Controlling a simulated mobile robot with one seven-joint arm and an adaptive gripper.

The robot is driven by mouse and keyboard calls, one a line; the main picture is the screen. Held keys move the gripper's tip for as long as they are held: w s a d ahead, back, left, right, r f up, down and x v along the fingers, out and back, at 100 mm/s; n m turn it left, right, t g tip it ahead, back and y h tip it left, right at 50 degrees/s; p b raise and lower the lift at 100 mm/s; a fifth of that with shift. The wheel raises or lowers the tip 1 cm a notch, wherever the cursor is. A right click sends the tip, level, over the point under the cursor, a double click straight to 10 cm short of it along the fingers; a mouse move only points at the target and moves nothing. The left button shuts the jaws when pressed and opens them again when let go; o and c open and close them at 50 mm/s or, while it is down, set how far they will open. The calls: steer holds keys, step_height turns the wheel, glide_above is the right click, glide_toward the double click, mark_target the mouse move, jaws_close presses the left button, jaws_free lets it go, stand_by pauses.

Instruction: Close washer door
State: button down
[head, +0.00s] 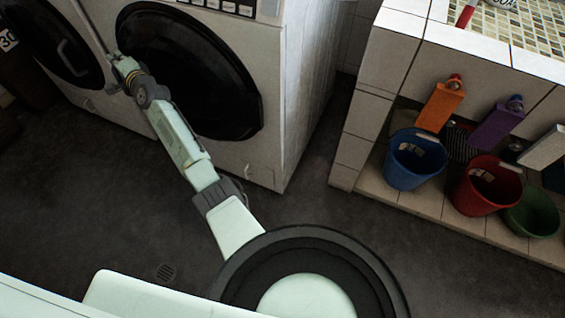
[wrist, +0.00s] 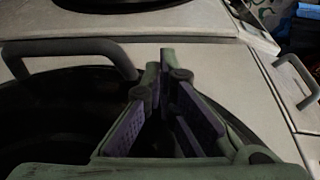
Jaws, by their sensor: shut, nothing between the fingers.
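Two white washers stand side by side at the upper left of the head view. The right washer's round black door (head: 200,75) sits against or very near its front; I cannot tell whether a gap remains. The left washer's black door (head: 40,35) has a grey curved handle (head: 73,57). My gripper (head: 112,58) is at the left side of the right door, near the seam between the machines. In the wrist view my gripper (wrist: 163,60) is shut and empty over a dark door, with a dark arched handle (wrist: 75,48) left of the fingers. Contact is unclear.
A tiled sink block (head: 385,70) stands to the right. On its low ledge are blue (head: 412,165), red (head: 485,190) and green (head: 532,215) buckets, with orange (head: 440,105) and purple (head: 497,125) bottles above. Dark floor (head: 300,205) is clear between washers and ledge.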

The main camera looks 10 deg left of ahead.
steer(key=shift+w+d, duration=0.1)
steer(key=shift+w, duration=0.45)
